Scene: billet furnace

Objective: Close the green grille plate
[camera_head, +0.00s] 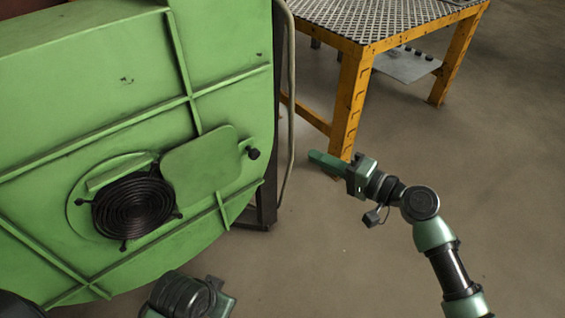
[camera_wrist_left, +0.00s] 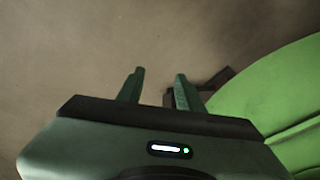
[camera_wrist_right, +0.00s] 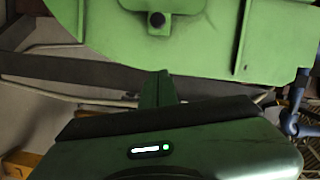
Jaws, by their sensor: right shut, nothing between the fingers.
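The green grille plate (camera_head: 202,165) is a flat rounded panel with a black knob (camera_head: 253,153) at its right end. It lies to the upper right of the round black grille (camera_head: 133,207) on the green housing, leaving most of the grille uncovered. In the right wrist view the knob (camera_wrist_right: 157,19) shows at the top. My right gripper (camera_head: 313,157) is shut and empty, right of the knob and apart from it. My left gripper (camera_wrist_left: 160,76) is open and empty, over the floor beside the green housing; its wrist shows at the bottom of the head view.
The large green housing (camera_head: 90,65) with raised ribs fills the left. A yellow-legged table (camera_head: 347,105) with a metal mesh top stands behind my right gripper. A pale pipe (camera_head: 290,90) runs down the housing's right side.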

